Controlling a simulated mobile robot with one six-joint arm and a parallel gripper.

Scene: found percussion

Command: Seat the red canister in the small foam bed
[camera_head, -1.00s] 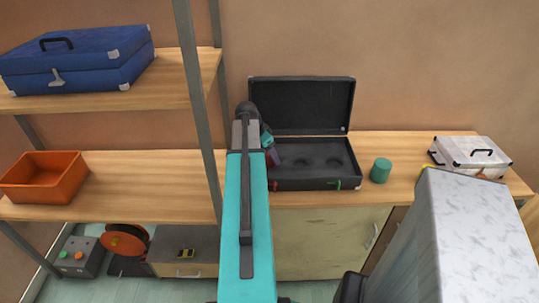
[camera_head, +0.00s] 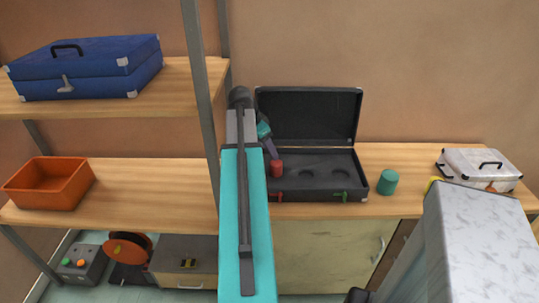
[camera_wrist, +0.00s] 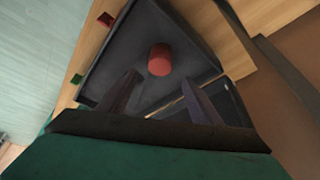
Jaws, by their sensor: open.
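The red canister (camera_head: 276,168) stands upright at the left end of the open black case's dark foam (camera_head: 322,183). I cannot tell how deep it sits there. Two round recesses, empty, show in the foam to its right. My gripper (camera_head: 268,148) is open and empty, just behind and above the canister, partly hidden by my arm. In the wrist view the canister (camera_wrist: 159,60) shows beyond the gap between the spread fingers of my gripper (camera_wrist: 160,84), apart from both.
A green canister (camera_head: 387,182) stands on the wooden counter right of the case. A white case (camera_head: 478,165) lies farther right. The case's raised lid (camera_head: 310,116) stands behind my gripper. A shelf post (camera_head: 203,110) rises close to the left of my arm.

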